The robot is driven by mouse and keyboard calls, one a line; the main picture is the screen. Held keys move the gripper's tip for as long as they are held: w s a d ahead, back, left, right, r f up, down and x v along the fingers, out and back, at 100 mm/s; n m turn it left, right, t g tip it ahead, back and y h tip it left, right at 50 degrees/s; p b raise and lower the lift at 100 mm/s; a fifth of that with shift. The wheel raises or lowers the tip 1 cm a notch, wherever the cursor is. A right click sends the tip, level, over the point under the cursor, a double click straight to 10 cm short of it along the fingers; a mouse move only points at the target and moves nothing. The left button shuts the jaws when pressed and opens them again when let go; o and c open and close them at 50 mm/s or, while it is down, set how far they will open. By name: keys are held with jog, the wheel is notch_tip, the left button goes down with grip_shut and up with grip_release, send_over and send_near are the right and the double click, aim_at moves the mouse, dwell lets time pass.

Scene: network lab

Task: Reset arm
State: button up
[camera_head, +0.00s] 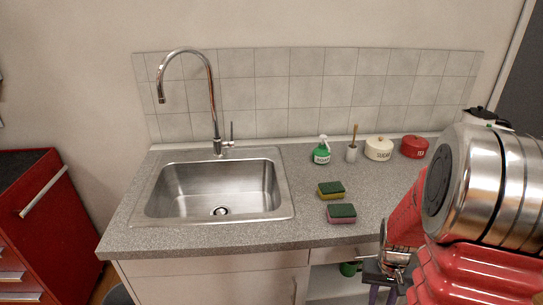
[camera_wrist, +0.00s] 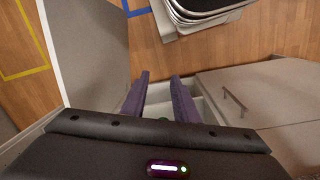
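My gripper (camera_wrist: 159,76) shows in the wrist view as two purple fingers with a clear gap between them. It is open and I see nothing held. In the head view my gripper (camera_head: 380,291) is low at the right, in front of the cabinet and below the counter edge. My red and silver arm covers the right side of that view. The gripper's lower end is cut off at the bottom edge there.
The counter (camera_head: 255,237) holds a steel sink (camera_head: 180,190), two sponges (camera_head: 331,189) (camera_head: 341,213), a green soap bottle (camera_head: 321,155), a brush holder (camera_head: 351,154), a cream pot (camera_head: 378,149) and a red pot (camera_head: 415,147). A red drawer cabinet (camera_head: 50,225) stands left.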

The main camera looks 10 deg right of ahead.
jog(key=s+a+r+n+t, duration=0.1)
jog(key=a+r+n+t, duration=0.1)
jog(key=a+r, duration=0.9)
jog(key=s+a+r+n+t, duration=0.2)
jog(key=a+r+n+t, duration=0.1)
jog(key=a+r, duration=0.9)
notch_tip(320, 180, up, 3)
jog(key=shift+s+r+t, duration=0.15)
jog(key=shift+s+t, duration=0.1)
jog(key=shift+t, duration=0.45)
